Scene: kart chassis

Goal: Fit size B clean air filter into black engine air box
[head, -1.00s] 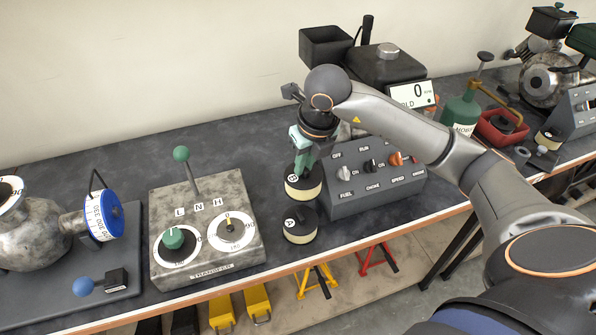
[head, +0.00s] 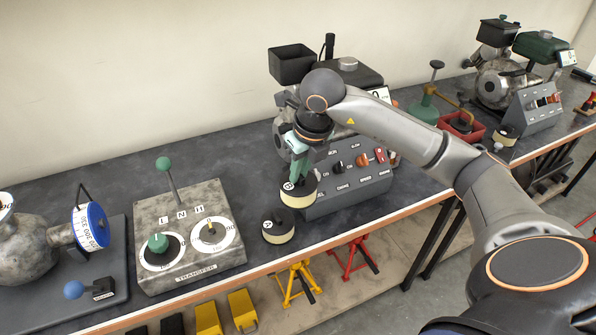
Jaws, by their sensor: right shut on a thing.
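My right gripper (head: 297,172) reaches in from the right and is shut on a round, cream-sided filter (head: 298,197) with a black top and a white label too small to read surely. The filter is upright and overlaps the left end of the grey control panel; its height over the bench is hard to judge. A similar filter (head: 279,232), which seems marked A, stands on the bench near the front edge. A black open-topped box (head: 292,65), likely the air box, sits on the engine behind my right wrist, which hides part of that engine. My left gripper is out of view.
The control panel (head: 345,180) with knobs stands beside the held filter. A transfer case (head: 190,262) with a lever is at left. Another engine (head: 497,85), a green can (head: 424,110) and a third filter (head: 507,133) are at right. Bare bench (head: 130,165) lies at back left.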

